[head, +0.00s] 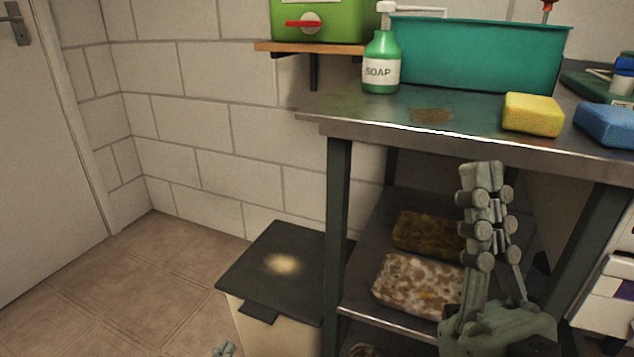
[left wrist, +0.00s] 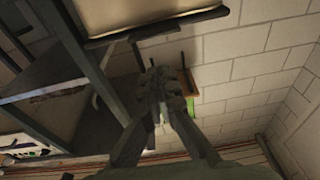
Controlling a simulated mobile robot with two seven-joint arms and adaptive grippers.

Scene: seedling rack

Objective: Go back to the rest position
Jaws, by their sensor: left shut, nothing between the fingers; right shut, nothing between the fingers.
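My left gripper (head: 222,349) just shows its tip at the bottom edge of the head view, low in front of the bin. In the left wrist view its fingers (left wrist: 165,85) are together, with nothing between them. My right gripper (head: 482,172) points upward in front of the metal table's front edge and the lower shelf. Its fingers are shut and empty. It hides part of the lower shelf. Most of my left arm is out of the head view.
The metal table (head: 460,138) holds a soap bottle (head: 381,65), a teal tub (head: 480,55), a yellow sponge (head: 532,115) and a blue sponge (head: 606,124). Mottled slabs (head: 418,284) lie on the lower shelf. A lidded bin (head: 285,262) stands left of the table. Floor (head: 130,285) at left is clear.

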